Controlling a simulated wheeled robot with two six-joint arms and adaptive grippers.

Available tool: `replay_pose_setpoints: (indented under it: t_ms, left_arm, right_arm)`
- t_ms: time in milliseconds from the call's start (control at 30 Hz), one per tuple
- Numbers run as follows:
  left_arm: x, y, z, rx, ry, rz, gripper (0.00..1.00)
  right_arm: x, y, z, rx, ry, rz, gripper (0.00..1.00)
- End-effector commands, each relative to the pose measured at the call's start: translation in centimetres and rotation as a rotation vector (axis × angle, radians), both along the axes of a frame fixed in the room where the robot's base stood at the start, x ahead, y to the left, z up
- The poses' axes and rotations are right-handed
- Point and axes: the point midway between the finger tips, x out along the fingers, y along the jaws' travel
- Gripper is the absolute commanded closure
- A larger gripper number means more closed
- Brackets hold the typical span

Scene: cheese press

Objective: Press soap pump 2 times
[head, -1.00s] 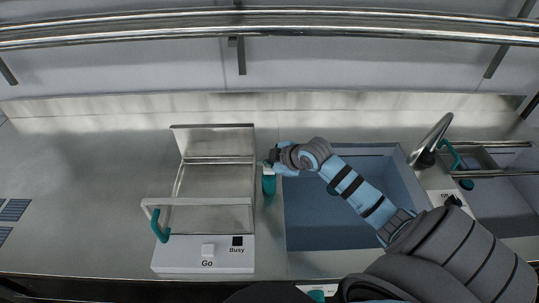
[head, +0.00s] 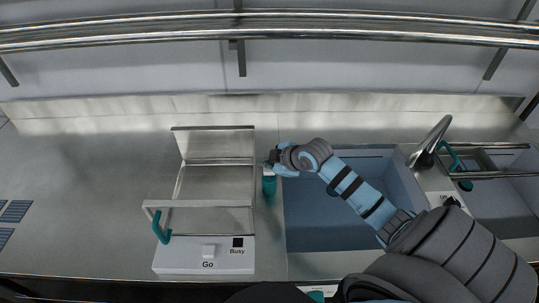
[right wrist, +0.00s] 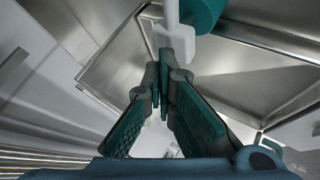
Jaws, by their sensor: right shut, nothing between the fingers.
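The soap pump (head: 269,186) is a teal bottle with a white pump head, standing on the counter between the press and the sink. In the right wrist view its white pump head (right wrist: 181,28) hangs in from the top edge, with part of the teal bottle (right wrist: 203,12) beside it. My right gripper (head: 271,163) is at the top of the bottle. Its fingertips (right wrist: 165,72) are together with nothing between them, close to the white head; I cannot tell whether they touch it. My left gripper is not in view.
Left of the bottle stands the metal cheese press (head: 214,188) with a teal handle (head: 160,228) and a white panel with a Go button (head: 208,251). To the right is the blue-grey sink (head: 310,225) with a faucet (head: 432,140).

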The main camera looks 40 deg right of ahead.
Motion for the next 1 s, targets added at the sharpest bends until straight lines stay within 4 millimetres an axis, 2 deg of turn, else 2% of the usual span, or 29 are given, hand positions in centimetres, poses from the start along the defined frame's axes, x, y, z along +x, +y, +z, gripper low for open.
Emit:
replay_pose_setpoints:
  t_ms: [33,200,567,867,1000]
  left_arm:
    - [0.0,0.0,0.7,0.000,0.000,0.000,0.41]
    - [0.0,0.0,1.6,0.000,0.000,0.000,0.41]
    - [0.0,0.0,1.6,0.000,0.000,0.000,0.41]
    - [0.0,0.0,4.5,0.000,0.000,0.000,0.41]
    - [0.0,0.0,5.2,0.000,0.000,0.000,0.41]
  right_arm:
    - [0.0,0.0,0.7,-0.001,0.001,-0.001,1.00]
    - [0.1,0.0,1.5,0.001,-0.001,0.001,1.00]
    - [0.1,0.0,1.6,0.000,-0.002,0.001,1.00]
    - [0.1,0.0,4.4,0.001,-0.002,0.001,1.00]
    - [0.1,0.0,5.6,-0.001,-0.003,0.001,1.00]
